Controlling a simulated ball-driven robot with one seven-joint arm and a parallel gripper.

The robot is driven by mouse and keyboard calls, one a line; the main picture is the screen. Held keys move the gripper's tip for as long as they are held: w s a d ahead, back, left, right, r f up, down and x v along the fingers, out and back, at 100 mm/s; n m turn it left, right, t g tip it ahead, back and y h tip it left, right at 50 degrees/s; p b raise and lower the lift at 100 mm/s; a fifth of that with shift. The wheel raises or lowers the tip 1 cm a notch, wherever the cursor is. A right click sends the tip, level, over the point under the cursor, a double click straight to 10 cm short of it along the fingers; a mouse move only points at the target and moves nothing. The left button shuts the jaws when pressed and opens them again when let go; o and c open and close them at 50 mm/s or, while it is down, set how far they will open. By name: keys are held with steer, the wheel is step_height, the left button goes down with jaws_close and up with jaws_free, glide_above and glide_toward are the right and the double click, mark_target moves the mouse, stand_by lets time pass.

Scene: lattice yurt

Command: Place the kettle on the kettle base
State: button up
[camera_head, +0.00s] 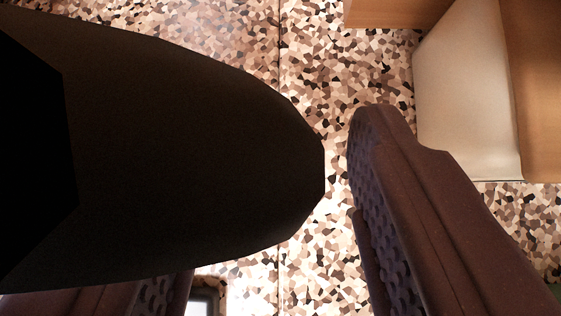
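My gripper (280,130) shows as two dark brown fingers with dimpled inner pads. The right finger is in clear view at the right. Only a lower piece of the left finger shows at the bottom left; its tip is hidden. The fingers stand apart, with floor visible between them. A large, near-black rounded shape (200,150) fills the left side and covers the left finger. It stops short of the right finger. I cannot tell whether it is the kettle or something else. I cannot make out a kettle or a kettle base for sure.
The floor (310,60) is speckled brown, cream and black, with a thin seam. A cream panel with wood edging (465,95) stands at the upper right.

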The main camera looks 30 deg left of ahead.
steer(key=shift+s+r, duration=0.1)
steer(key=shift+r, duration=0.2)
steer(key=a+p+v, duration=0.1)
steer(key=p+v, duration=0.1)
steer(key=v, duration=1)
steer(key=w+r+t+h, duration=0.1)
steer(key=w+r+h, duration=0.35)
steer(key=r, duration=1.15)
steer(key=a+r+t, duration=0.1)
steer(key=a+r, duration=0.3)
steer(key=r, duration=0.6)
steer(key=a+r+t, duration=0.1)
steer(key=a+r, duration=0.2)
steer(key=r, duration=0.7)
steer(key=s+a+r+t+y, duration=0.1)
steer(key=s+a+r, duration=0.3)
steer(key=r, duration=0.5)
steer(key=s+a+r+t+y, duration=0.1)
steer(key=s+a+r, duration=0.3)
steer(key=s+r, duration=0.3)
steer(key=s+a+r+t+y, duration=0.1)
steer(key=s+a+r, duration=0.4)
steer(key=r, duration=0.6)
steer(key=shift+v, duration=0.9)
steer(key=shift+r+y, duration=0.1)
steer(key=shift+y, duration=0.15)
